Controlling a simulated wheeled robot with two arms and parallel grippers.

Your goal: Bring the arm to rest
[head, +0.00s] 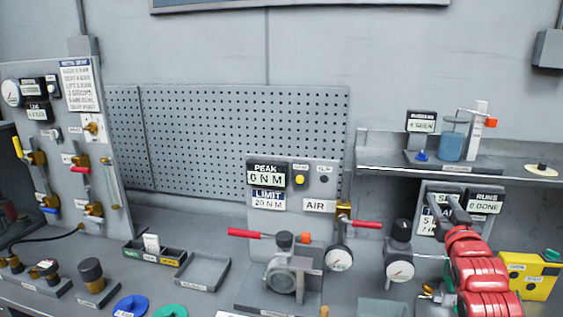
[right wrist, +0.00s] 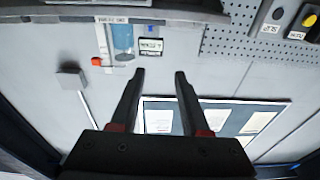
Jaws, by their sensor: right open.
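My right arm (head: 480,272), with red links, rises from the lower right of the head view. Its right gripper (head: 442,200) has dark fingers and is raised in front of the panel under the shelf. In the right wrist view the right gripper (right wrist: 160,75) shows two fingers spread apart with nothing between them. That view is upside down and looks toward the wall and the shelf. My left arm and gripper are not in view.
The valve actuator (head: 284,277) with a red lever stands at the bench middle. A gauge unit (head: 399,262) and a yellow box (head: 530,276) flank my right arm. The shelf (head: 460,163) holds a blue-filled beaker (head: 453,140). An empty grey tray (head: 203,272) lies left of the actuator.

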